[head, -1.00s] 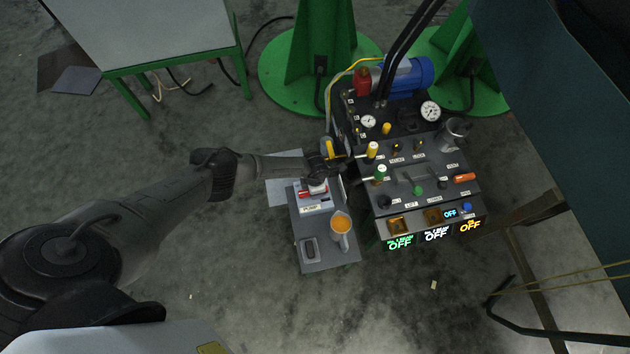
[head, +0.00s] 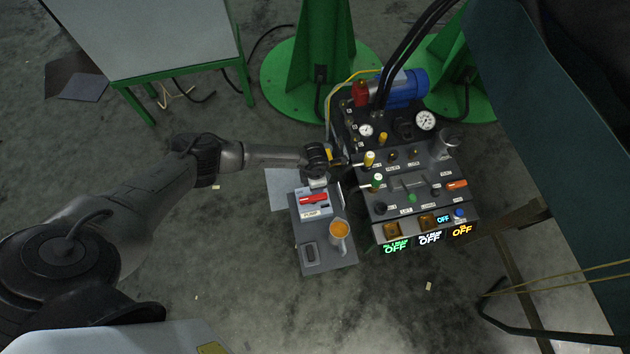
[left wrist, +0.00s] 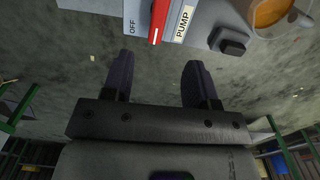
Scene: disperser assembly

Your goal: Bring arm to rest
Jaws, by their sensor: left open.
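My left arm reaches in from the left in the head view. Its gripper (head: 318,182) is over the far end of the grey side plate, just beyond the white pump switch box (head: 314,212). In the left wrist view the gripper (left wrist: 158,80) is open, with bare floor between its two dark fingers. The red switch handle (head: 313,198) lies across the box, clear of the fingers. It also shows in the left wrist view (left wrist: 158,20), between the printed words OFF and PUMP. My right gripper is in neither view.
The control console (head: 410,185), with knobs and gauges, stands close on the right. A green-legged table (head: 150,35) is behind.

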